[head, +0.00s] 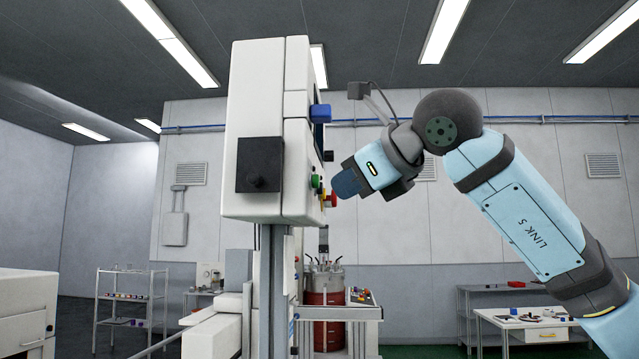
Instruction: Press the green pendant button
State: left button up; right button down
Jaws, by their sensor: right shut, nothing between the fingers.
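The green button (316,181) sits on the right-hand face of a white pendant box (254,100), seen nearly edge-on. A red button (332,200) sticks out just below it, with a little yellow between. My right gripper (343,185) is shut and empty. Its dark blue fingertips point left at the button face, close to the right of the green button and just above the red one. I cannot tell whether they touch a button. My left gripper is not in view.
A blue knob (320,111) juts from the same face higher up. The box stands on a grey post (272,270). A red-brown vessel (322,310) stands behind, below my gripper. A white table (530,322) is at the lower right.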

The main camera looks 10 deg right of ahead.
jog(key=d, duration=0.2)
jog(key=s+d+b, duration=0.1)
jog(key=d, duration=0.2)
jog(key=shift+s, duration=0.2)
jog(key=shift+a, duration=0.15)
dwell(0.7)
